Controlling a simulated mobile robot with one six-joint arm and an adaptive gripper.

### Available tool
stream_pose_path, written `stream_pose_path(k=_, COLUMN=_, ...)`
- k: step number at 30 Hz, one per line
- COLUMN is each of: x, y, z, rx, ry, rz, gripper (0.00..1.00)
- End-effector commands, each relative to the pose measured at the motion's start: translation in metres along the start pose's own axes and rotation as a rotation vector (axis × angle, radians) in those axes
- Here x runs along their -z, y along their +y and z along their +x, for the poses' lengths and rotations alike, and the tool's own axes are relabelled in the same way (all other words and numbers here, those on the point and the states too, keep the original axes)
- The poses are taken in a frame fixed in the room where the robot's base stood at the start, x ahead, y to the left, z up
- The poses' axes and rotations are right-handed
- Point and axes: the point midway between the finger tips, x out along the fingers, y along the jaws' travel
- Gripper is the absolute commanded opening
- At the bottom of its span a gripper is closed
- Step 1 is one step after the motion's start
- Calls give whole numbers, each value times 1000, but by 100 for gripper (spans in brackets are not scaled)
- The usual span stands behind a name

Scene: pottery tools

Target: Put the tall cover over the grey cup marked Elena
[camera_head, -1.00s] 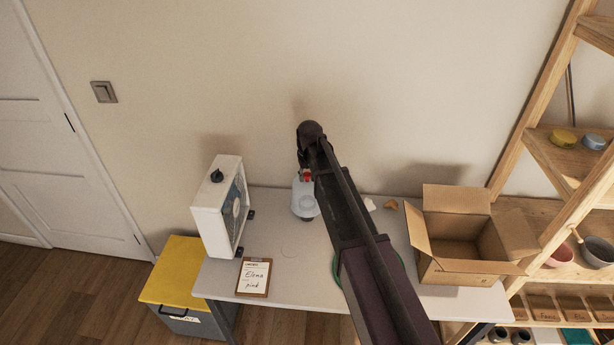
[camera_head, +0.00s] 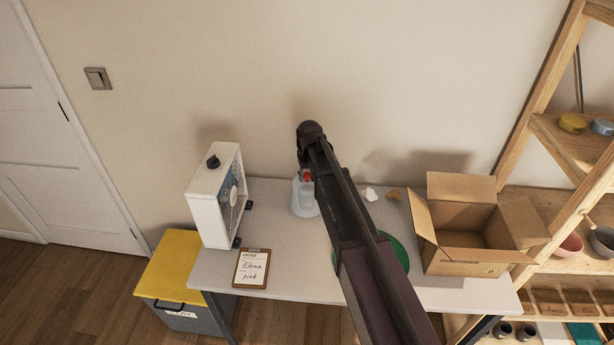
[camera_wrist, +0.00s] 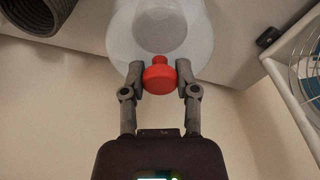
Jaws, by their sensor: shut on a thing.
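The tall cover (camera_head: 302,208) is a pale, see-through, bell-like shape with a red knob (camera_wrist: 158,77). In the head view it is at the back of the white table, beside my dark arm; I cannot tell whether it touches the table. My gripper (camera_wrist: 159,78) is shut on the red knob, one finger on each side. A rounded greyish shape shows through the cover, but I cannot tell whether it is a cup. No grey cup marked Elena can be made out. A clipboard (camera_head: 252,268) at the table's front left reads "Elena" and "pink".
A white box fan (camera_head: 210,205) stands left of the cover and also shows in the wrist view (camera_wrist: 298,75). An open cardboard box (camera_head: 465,262) stands at the right. A green disc (camera_head: 400,252) lies partly under my arm's outline. Wooden shelves (camera_head: 530,150) rise at right.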

Motion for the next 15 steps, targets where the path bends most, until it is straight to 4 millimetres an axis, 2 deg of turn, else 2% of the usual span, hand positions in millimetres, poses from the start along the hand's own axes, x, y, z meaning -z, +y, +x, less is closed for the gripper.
stream_pose_path(k=15, x=-1, y=0, z=6, rx=0, ry=0, rz=0, gripper=0)
